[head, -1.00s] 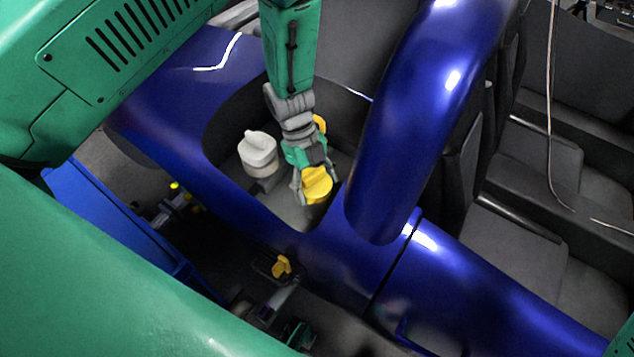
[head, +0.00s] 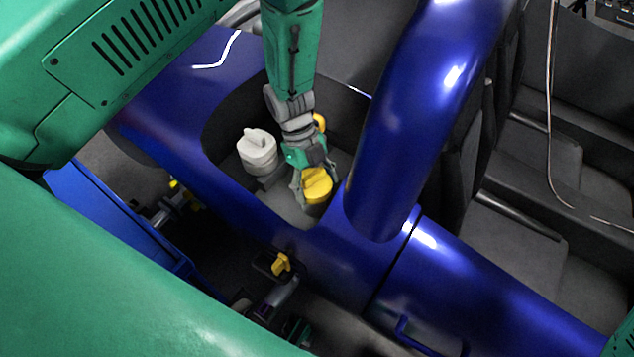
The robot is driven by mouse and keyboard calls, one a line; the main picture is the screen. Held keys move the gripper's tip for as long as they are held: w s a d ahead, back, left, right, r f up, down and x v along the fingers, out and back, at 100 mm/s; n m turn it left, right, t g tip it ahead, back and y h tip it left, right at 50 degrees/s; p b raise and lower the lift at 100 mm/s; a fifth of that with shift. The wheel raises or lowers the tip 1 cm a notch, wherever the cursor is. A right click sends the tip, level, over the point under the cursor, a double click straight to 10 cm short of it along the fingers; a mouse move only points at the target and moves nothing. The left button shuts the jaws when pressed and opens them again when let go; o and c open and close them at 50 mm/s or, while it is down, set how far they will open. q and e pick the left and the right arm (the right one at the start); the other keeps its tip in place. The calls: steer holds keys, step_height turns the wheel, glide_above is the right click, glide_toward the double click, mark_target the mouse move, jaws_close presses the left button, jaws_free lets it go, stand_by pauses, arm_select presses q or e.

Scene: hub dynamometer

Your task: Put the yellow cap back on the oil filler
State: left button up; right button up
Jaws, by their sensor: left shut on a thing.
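The yellow cap (head: 317,184) is in the blue car's engine opening, near its right front edge. My left gripper (head: 314,182) reaches down from the top and is shut on the cap, its fingers at the cap's sides. The oil filler under the cap is hidden by the cap and the gripper, so I cannot tell whether the cap is seated on it. My right gripper is not in view.
A white reservoir with a pale cap (head: 257,150) stands left of the gripper in the opening. Another yellow part (head: 319,122) shows behind my wrist. A thick blue tube (head: 410,120) rises close on the right.

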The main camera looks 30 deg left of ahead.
mark_target(305, 172)
arm_select(q)
steer(key=o, duration=1)
steer(key=p+v, duration=0.9)
steer(key=v, duration=0.2)
steer(key=shift+a, duration=0.1)
